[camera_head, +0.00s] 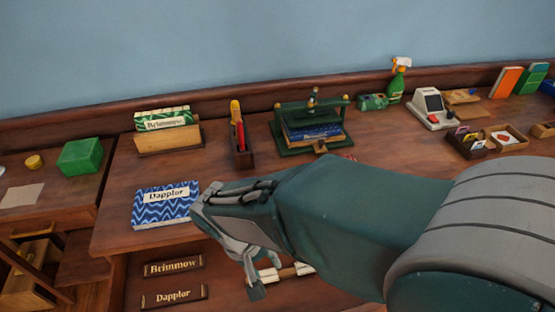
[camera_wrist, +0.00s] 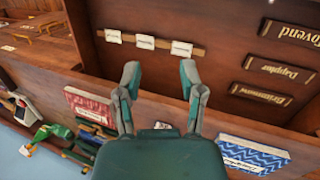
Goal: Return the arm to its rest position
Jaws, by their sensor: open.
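My arm crosses the lower right of the head view, dark teal with a grey shoulder. My gripper (camera_head: 262,282) hangs at its end near the desk's front edge, pointing down. In the wrist view my gripper (camera_wrist: 160,78) has its two fingers spread apart, with nothing between them. Behind the fingers is the bookcase front, with a wooden strip (camera_wrist: 193,52) bearing white labels. The arm hides part of the desk's front and the shelf front below it.
A blue patterned book (camera_head: 165,208) labelled Dapplor lies left of my gripper. Behind stand a green book (camera_head: 163,114) in a wooden holder, a pen box (camera_head: 242,155), a green book press (camera_head: 296,150) and a spray bottle (camera_head: 397,82). A green box (camera_head: 80,157) sits at left.

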